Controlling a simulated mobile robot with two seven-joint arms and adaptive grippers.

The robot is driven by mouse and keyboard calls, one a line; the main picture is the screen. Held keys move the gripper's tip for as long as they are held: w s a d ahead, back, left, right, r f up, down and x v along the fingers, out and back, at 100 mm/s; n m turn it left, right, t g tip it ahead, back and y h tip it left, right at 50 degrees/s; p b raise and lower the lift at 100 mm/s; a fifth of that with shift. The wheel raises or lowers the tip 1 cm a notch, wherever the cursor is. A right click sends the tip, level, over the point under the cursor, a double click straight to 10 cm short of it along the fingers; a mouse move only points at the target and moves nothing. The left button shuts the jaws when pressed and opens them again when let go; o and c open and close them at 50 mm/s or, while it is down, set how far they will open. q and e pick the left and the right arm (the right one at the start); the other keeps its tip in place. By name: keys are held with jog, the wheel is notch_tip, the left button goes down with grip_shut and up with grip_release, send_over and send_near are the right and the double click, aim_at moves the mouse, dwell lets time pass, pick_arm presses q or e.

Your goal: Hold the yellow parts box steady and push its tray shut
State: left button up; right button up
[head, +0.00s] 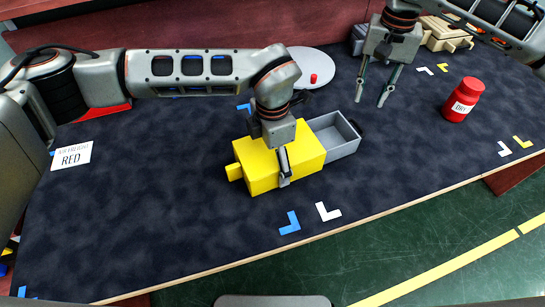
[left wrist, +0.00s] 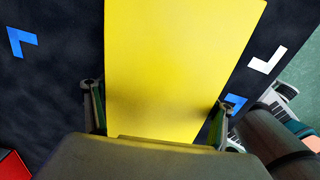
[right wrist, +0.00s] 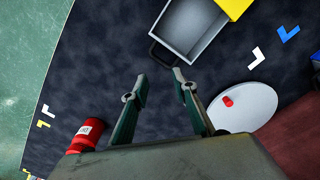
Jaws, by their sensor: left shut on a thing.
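The yellow parts box (head: 260,163) lies on the dark mat near the middle of the table. Its grey tray (head: 335,138) sticks out of the right side, empty, with a dark handle at its end. My left gripper (head: 284,167) is above the box, shut across its sides; the yellow top (left wrist: 175,70) fills the gap between the fingers in the left wrist view. My right gripper (head: 372,92) is raised behind and right of the tray, open and empty. In the right wrist view the tray (right wrist: 188,28) is beyond the fingertips (right wrist: 157,88), apart from them.
A red bottle (head: 463,100) stands to the right. A round white plate with a red knob (head: 308,70) lies behind the box. A card reading RED (head: 71,157) is at left. Blue, white and yellow corner marks lie on the mat.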

dwell(0.4)
grip_shut()
notch_tip(320, 180, down, 4)
jog(key=s+a+r+n+g+y, duration=0.1)
jog(key=a+n+g+y, duration=0.15)
jog(key=y, duration=0.55)
jog(key=d+f+t+y, duration=0.2)
jog(key=d, duration=0.4)
jog(key=d+f+t+y, duration=0.2)
jog(key=d+t, duration=0.1)
jog(key=d, duration=0.3)
jog(key=s+d+f+m+t+y, duration=0.1)
jog(key=d+f+t+y, duration=0.1)
jog(key=d, duration=0.5)
jog(key=shift+t+y, duration=0.55)
jog(key=shift+y, duration=0.05)
jog(key=x, duration=0.9)
jog(key=shift+w+a, duration=0.15)
jog(key=shift+a, duration=0.25)
jog(key=shift+s+a+f, duration=0.1)
jog(key=shift+s+a, duration=0.15)
jog(key=shift+a, duration=0.3)
jog(key=shift+s+a+f, duration=0.15)
jog(key=shift+s+a, duration=0.1)
jog(key=shift+a, duration=0.3)
jog(key=shift+s+a+f, duration=0.15)
jog(key=shift+s+a, duration=0.15)
jog(key=shift+a, duration=0.4)
